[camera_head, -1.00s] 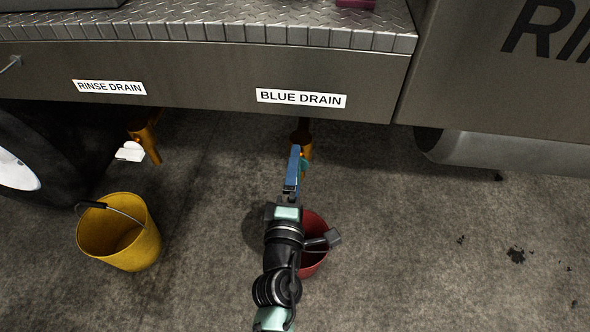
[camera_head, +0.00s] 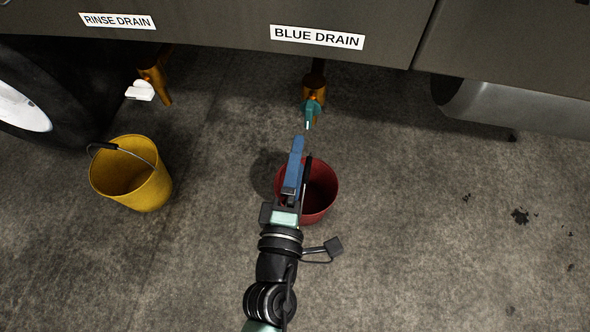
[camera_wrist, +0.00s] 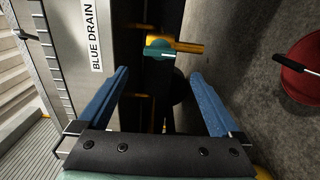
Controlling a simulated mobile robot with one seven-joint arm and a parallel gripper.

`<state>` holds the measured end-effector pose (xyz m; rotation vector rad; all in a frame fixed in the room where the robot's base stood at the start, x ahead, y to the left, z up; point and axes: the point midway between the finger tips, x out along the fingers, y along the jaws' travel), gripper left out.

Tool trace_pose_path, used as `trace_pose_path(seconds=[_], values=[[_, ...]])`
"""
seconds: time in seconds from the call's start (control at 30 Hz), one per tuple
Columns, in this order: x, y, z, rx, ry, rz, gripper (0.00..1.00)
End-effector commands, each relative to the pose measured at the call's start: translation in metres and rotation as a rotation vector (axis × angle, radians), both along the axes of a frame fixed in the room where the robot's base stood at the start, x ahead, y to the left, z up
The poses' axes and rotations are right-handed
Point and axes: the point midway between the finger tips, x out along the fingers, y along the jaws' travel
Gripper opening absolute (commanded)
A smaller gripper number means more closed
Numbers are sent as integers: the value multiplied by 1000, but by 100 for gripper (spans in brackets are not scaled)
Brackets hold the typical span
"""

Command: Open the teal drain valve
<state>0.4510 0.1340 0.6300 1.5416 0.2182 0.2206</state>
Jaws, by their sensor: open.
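The teal drain valve (camera_head: 313,108) sits on a brass outlet pipe below the BLUE DRAIN label (camera_head: 317,37). Its teal handle has a pale tip that points down in the head view. In the wrist view the teal handle (camera_wrist: 160,50) lies beyond the fingertips, centred between them, with the brass pipe (camera_wrist: 190,48) running to the right. My gripper (camera_head: 301,145) is open and empty, with blue fingers; in the wrist view both fingers (camera_wrist: 160,75) are spread apart. It is short of the handle and not touching it, above the red bucket (camera_head: 325,190).
A yellow bucket (camera_head: 130,175) stands at left, below a second brass outlet with a white handle (camera_head: 141,90) under the RINSE DRAIN label (camera_head: 117,21). A tyre (camera_head: 50,90) is at far left. A grey cylinder (camera_head: 520,105) is at right. Concrete floor is clear at right.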

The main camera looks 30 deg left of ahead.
Motion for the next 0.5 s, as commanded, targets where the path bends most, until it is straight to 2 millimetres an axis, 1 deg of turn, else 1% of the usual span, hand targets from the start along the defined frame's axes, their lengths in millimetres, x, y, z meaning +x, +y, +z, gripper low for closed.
trace_pose_path(seconds=[0.03, 0.1, 0.2, 0.5], values=[[-6, -2, -1, 0, 2, -2, 100], [-12, -4, -1, 0, 3, -1, 100], [-17, -5, 0, 1, 1, -1, 100], [-19, -6, 0, 0, 0, 0, 100]])
